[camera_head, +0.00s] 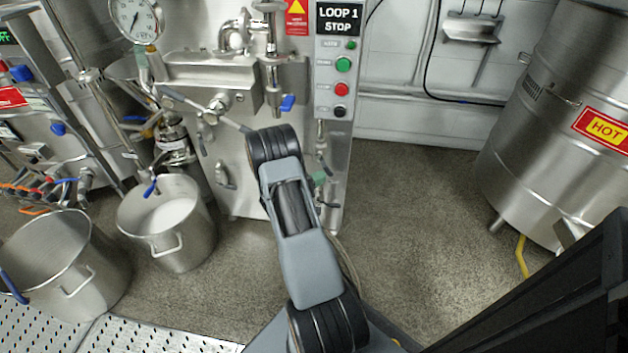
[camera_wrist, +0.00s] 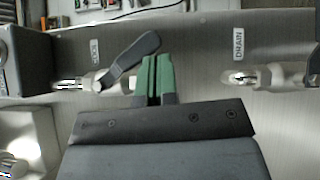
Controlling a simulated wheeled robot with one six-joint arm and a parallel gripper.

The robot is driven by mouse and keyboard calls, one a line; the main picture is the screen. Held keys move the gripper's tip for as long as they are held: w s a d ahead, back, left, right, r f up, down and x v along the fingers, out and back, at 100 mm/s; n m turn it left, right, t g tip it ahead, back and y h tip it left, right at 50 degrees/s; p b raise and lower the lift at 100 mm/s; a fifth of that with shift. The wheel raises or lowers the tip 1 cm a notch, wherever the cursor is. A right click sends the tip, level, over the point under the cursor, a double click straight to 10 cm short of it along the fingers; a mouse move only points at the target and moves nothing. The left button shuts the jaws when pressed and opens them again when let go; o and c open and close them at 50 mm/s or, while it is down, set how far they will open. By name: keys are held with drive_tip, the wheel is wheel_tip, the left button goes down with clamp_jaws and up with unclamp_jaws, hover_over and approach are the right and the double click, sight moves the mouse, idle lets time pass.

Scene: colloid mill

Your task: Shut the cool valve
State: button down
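The cool valve (camera_wrist: 108,82) is in the wrist view, left of centre, on a steel panel beside a small label (camera_wrist: 95,50) that seems to read COOL. Its dark lever (camera_wrist: 138,50) slants up and right from the valve body. My gripper (camera_wrist: 158,60) has green fingers close together, with only a thin dark line between them and nothing seen in them. The fingers are just right of the lever; I cannot tell whether they touch it. In the head view my arm hides most of the gripper and the valve cannot be made out.
A second valve (camera_wrist: 260,78), labelled DRAIN (camera_wrist: 238,44), is to the right in the wrist view. In the head view, a control panel (camera_head: 338,65) reads LOOP 1 STOP. Steel pots (camera_head: 168,240) stand at left and a HOT tank (camera_head: 560,130) at right. Floor between is clear.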

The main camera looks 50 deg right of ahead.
sight(331, 176)
drive_tip(key=s, duration=0.1)
drive_tip(key=d, duration=0.1)
drive_tip(key=s+n+b, duration=0.1)
drive_tip(key=shift+s+d+r+h, duration=0.25)
drive_tip(key=shift+s+d+h, duration=0.05)
drive_tip(key=shift+h, duration=0.1)
drive_tip(key=shift+n+h, duration=0.6)
drive_tip(key=shift+s+d+r+b, duration=0.15)
drive_tip(key=shift+s+d+r, duration=0.15)
drive_tip(key=shift+s+r, duration=0.25)
drive_tip(key=shift+s+d+r+b, duration=0.2)
drive_tip(key=shift+s+d+r, duration=0.1)
drive_tip(key=shift+r, duration=0.35)
drive_tip(key=shift+s+d+r+b, duration=0.15)
drive_tip(key=shift+s+d+r, duration=0.1)
drive_tip(key=shift+s+r, duration=0.3)
drive_tip(key=shift+w+r, duration=0.1)
drive_tip(key=shift+r, duration=0.05)
drive_tip(key=s+a+f+b, duration=0.2)
drive_tip(key=a+f, duration=0.4)
drive_tip(key=f, duration=0.5)
drive_tip(key=shift+s+a, duration=0.35)
drive_tip(key=shift+a, duration=0.05)
